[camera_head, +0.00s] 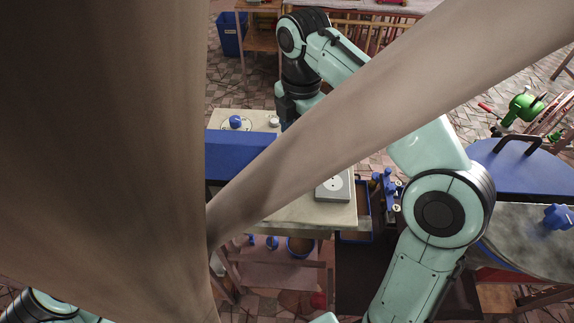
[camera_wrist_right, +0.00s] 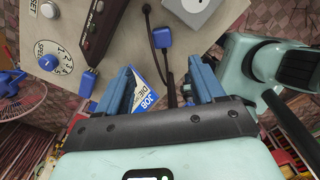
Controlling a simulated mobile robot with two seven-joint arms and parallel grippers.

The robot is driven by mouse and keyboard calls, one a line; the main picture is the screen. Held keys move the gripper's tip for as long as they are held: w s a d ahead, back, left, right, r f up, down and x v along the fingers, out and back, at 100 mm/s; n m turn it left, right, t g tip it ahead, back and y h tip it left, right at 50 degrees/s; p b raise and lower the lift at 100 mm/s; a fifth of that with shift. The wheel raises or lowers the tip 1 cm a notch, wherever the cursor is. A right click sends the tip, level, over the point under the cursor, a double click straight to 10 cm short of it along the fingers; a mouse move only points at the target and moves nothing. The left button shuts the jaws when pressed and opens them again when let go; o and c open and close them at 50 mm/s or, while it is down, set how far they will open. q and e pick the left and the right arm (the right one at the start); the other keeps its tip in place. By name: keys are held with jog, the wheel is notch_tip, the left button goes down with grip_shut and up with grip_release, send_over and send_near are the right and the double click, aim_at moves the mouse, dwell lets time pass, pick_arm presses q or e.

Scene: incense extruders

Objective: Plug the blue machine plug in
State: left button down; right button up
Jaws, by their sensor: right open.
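In the wrist view a blue plug-like block (camera_wrist_right: 157,37) on a dark cord lies on the pale tabletop, just beyond my fingertips. In the head view, a beam hides part of that region. My left gripper is out of view.
A large wooden post (camera_head: 100,150) and slanting beam (camera_head: 400,95) block much of the head view. On the table are a speed dial with a blue knob (camera_wrist_right: 47,62), a dark device (camera_wrist_right: 103,25), a blue block (camera_wrist_right: 88,82) and a job card (camera_wrist_right: 148,97).

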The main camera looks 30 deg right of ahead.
jog(key=s, duration=0.1)
jog(key=b, duration=0.2)
send_over(296, 177)
jog(key=f, duration=0.7)
jog(key=shift+s+d+f, duration=0.25)
jog(key=shift+s+f, duration=0.1)
jog(key=shift+w+f, duration=0.1)
jog(key=shift+f, duration=0.1)
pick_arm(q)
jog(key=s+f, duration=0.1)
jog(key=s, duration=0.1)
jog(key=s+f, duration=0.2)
pick_arm(e)
jog(key=shift+w, duration=0.2)
jog(key=f, duration=0.3)
jog(key=f+b, duration=0.1)
jog(key=f, duration=0.1)
jog(key=shift+a+f, duration=0.15)
jog(key=shift+a, duration=0.1)
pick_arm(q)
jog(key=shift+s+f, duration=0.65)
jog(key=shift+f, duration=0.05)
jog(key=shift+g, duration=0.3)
pick_arm(e)
jog(key=shift+w, duration=0.1)
